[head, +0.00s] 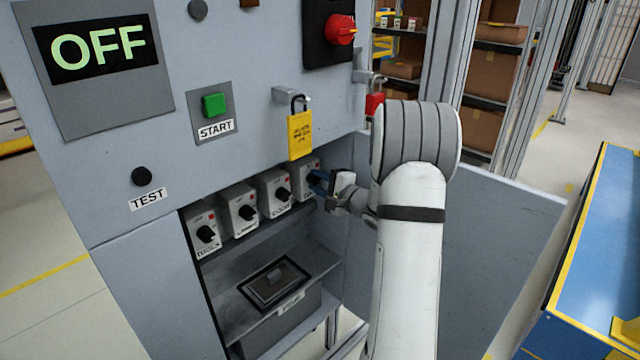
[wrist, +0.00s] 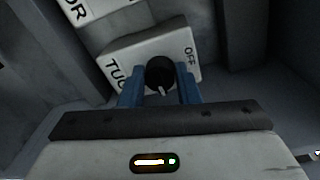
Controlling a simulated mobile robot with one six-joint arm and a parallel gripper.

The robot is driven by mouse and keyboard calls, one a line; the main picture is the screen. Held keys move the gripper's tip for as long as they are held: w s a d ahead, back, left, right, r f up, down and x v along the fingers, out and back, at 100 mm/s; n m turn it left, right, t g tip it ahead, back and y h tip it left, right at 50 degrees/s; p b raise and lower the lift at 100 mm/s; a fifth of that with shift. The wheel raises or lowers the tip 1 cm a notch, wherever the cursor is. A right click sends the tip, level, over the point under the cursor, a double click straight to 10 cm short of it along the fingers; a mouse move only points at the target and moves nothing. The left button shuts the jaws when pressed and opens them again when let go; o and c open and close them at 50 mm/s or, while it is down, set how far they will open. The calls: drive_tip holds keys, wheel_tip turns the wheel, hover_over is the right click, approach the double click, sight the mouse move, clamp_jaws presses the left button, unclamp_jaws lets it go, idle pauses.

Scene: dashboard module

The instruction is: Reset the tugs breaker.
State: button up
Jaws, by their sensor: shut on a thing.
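The tugs breaker (head: 309,168) is the rightmost white breaker in the row inside the open cabinet, partly hidden by my gripper. My gripper (head: 318,184) reaches in from the right, with its blue fingers on the breaker's front. In the wrist view the breaker (wrist: 128,58) shows the label "TUG", cut off by a finger, and the word OFF. Its black knob (wrist: 160,73) sits between the fingers of my gripper (wrist: 160,84), which is shut on it. The knob's pale pointer mark shows at its lower edge in the wrist view.
Several similar breakers (head: 240,208) stand to the left in the row. Above are a yellow padlock (head: 300,136), a red padlock (head: 374,104), a green START button (head: 214,104), a TEST knob (head: 141,176) and an OFF display (head: 98,48). A dark-framed panel (head: 274,283) lies below.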

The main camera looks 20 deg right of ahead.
idle(0.5)
drive_tip(key=o, duration=1)
drive_tip(key=shift+c, duration=0.2)
drive_tip(key=v, duration=0.8)
drive_tip(key=shift+f, duration=0.1)
